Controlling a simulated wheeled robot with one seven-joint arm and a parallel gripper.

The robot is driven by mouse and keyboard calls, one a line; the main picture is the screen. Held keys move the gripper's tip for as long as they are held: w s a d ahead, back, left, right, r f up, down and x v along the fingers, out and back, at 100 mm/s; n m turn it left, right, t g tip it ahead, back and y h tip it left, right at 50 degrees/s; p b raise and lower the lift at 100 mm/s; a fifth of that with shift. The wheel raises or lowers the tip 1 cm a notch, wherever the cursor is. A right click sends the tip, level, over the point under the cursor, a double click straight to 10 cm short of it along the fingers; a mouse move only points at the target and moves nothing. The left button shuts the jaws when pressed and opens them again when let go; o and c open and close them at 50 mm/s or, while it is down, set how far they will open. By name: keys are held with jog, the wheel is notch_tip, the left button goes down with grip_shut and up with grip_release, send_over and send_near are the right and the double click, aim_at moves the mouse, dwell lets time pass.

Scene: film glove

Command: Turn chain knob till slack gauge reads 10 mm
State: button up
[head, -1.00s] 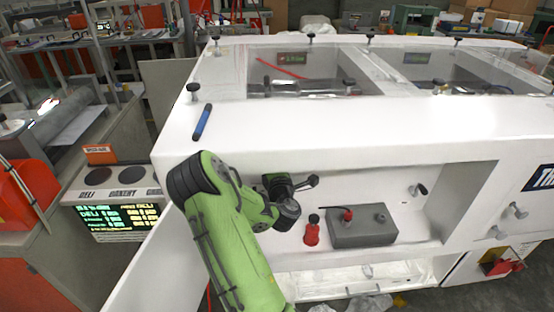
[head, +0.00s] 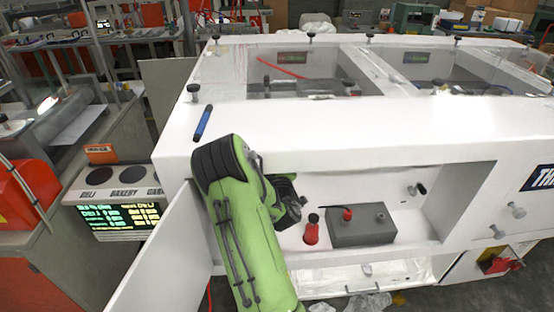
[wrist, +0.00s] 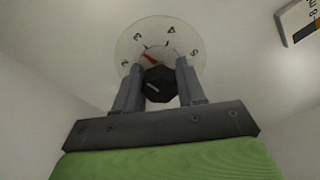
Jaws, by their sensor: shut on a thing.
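In the wrist view a black faceted knob (wrist: 158,87) with a pale mark on its face sits in front of a round pale dial (wrist: 153,27). The numbers 2, 3, 4 and 5 show around the dial, and a red pointer (wrist: 149,57) lies between 3 and 4, nearer 3. My gripper (wrist: 159,68) has one finger on each side of the knob and is shut on it. A cut-off label or gauge (wrist: 301,20) with "mm" lettering shows at the upper right; its reading is unclear. In the head view my green arm hides the knob and most of my gripper.
The recess in the white machine (head: 400,145) holds a red bottle (head: 311,230) and a grey box (head: 362,226), right of my gripper. An open white door (head: 160,255) stands left of my arm. A blue marker (head: 202,123) lies on the machine's top.

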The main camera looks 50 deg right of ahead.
jog(key=m, duration=0.3)
jog(key=shift+f+m, duration=0.1)
jog(key=shift+m, duration=0.3)
jog(key=m+p, duration=0.1)
jog(key=m, duration=0.3)
jog(key=shift+m, duration=0.3)
jog(key=m+p, duration=0.1)
jog(key=m, duration=0.3)
jog(key=shift+a+f, duration=0.1)
jog(key=shift+m+p, duration=0.6)
jog(key=shift+m, duration=1.5)
jog(key=shift+f, duration=0.1)
jog(key=o, duration=0.8)
jog(key=shift+c, duration=0.2)
jog(key=o, duration=0.3)
jog(key=shift+r, duration=0.2)
jog(key=shift+w, duration=0.1)
